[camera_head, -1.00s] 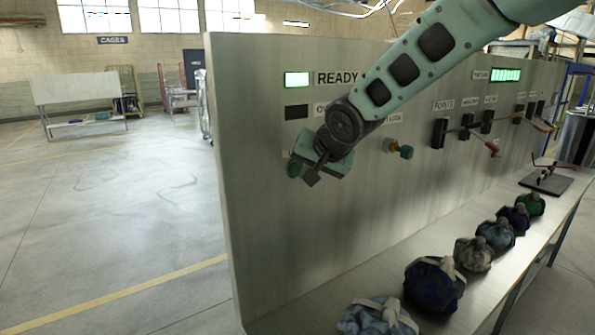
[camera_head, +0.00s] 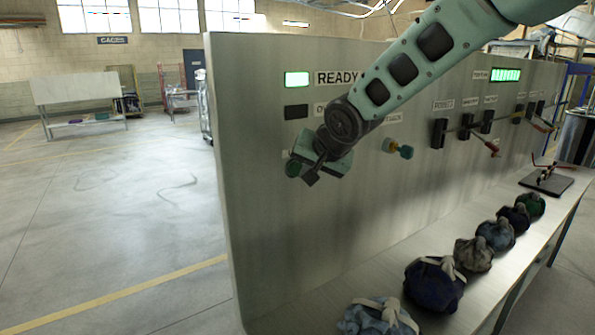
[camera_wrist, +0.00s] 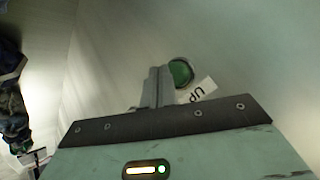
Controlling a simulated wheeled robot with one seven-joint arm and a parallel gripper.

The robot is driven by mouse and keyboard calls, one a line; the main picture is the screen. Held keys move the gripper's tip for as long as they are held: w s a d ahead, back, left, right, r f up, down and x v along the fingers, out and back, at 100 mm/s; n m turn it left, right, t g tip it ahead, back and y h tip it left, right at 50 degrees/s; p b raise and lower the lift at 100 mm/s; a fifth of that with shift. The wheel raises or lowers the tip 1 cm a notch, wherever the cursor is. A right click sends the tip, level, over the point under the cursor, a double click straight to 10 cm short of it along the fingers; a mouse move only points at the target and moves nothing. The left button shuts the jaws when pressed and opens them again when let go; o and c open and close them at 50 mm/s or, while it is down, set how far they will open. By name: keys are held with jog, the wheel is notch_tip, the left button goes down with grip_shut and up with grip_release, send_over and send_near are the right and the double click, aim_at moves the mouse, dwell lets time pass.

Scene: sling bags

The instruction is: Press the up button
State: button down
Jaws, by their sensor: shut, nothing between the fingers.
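The up button is a round green button (camera_wrist: 181,72) on the grey panel (camera_wrist: 115,45) in the wrist view, beside a white label reading UP (camera_wrist: 197,91). My gripper's closed fingers (camera_wrist: 158,86) are just left of the button in that view; I cannot tell whether they touch it. In the head view, the green button (camera_head: 292,168) shows at the panel's left part, with my gripper (camera_head: 312,180) close beside it. The gripper is shut and empty.
A lit READY display (camera_head: 297,79) is above my gripper. Several sling bags (camera_head: 435,285) lie on the shelf below (camera_head: 300,318). The floor at left is clear.

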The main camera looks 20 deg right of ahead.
jog(key=shift+w+a, duration=0.15)
jog(key=shift+w, duration=0.15)
